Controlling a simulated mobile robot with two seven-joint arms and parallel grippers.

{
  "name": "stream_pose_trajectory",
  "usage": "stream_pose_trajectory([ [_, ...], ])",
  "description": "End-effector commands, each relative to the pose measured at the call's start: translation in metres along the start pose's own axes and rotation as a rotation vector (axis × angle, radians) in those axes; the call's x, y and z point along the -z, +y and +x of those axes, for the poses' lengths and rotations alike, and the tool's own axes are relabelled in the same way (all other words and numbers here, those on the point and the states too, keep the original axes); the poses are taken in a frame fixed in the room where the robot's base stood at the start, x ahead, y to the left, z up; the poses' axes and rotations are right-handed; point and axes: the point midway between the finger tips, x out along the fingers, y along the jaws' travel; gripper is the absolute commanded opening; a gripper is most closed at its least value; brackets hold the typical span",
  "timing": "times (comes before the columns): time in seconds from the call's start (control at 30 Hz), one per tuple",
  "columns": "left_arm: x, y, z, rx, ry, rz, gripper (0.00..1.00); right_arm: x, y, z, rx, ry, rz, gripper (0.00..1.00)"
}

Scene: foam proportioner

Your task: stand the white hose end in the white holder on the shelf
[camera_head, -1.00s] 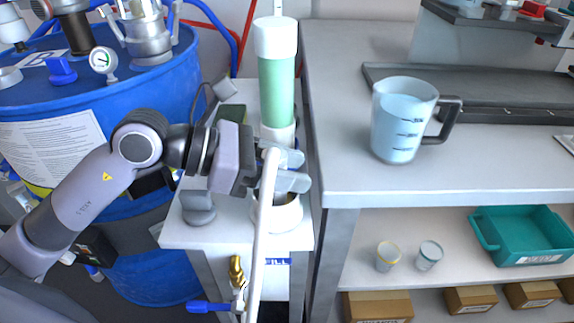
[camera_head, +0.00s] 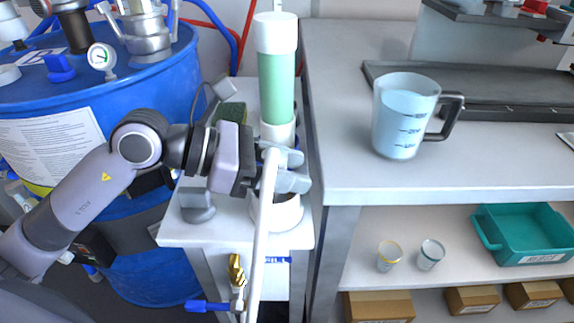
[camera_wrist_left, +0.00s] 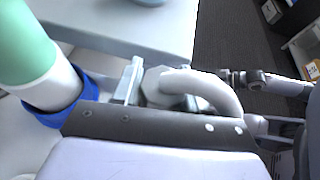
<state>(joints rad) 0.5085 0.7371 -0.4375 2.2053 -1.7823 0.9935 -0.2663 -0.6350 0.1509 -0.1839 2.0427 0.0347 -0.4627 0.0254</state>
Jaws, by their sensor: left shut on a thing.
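My left gripper (camera_head: 288,171) is shut on the upper end of the white hose (camera_head: 262,225), beside the green-filled clear column. The hose hangs down from the gripper past the shelf's front edge. In the left wrist view the hose (camera_wrist_left: 212,90) curves away from the fingers (camera_wrist_left: 140,84). The white holder (camera_head: 285,215) is a round cup on the small white shelf (camera_head: 235,232), just below the gripper. The hose and fingers hide part of the holder, and the hose's tip is hidden. I cannot tell whether the tip touches the holder. My right gripper is not in view.
The green column (camera_head: 276,85) stands close behind the gripper. A blue drum (camera_head: 150,100) is at left. A grey bench (camera_head: 450,180) with a measuring jug (camera_head: 402,118) is at right. A brass valve (camera_head: 236,270) sits below the shelf front.

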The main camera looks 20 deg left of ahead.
Motion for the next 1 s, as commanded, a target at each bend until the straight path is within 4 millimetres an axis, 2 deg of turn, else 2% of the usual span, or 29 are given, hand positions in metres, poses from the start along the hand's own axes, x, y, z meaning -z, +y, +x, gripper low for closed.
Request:
stream_pose_trajectory([
  [0.2,0.004,0.000,0.002,-0.001,-0.002,0.001,0.01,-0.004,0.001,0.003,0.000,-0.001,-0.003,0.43],
  [0.23,0.004,0.000,0.002,-0.001,-0.002,0.001,0.49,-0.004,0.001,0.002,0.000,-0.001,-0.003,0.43],
  [0.27,0.003,0.000,0.001,-0.001,-0.002,0.001,0.53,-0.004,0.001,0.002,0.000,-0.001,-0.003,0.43],
  [0.6,0.005,0.000,-0.001,0.000,0.002,-0.001,0.53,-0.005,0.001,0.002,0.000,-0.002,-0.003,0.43],
  [1.0,0.006,0.001,-0.032,-0.003,0.001,0.001,0.53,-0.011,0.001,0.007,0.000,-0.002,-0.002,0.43],
])
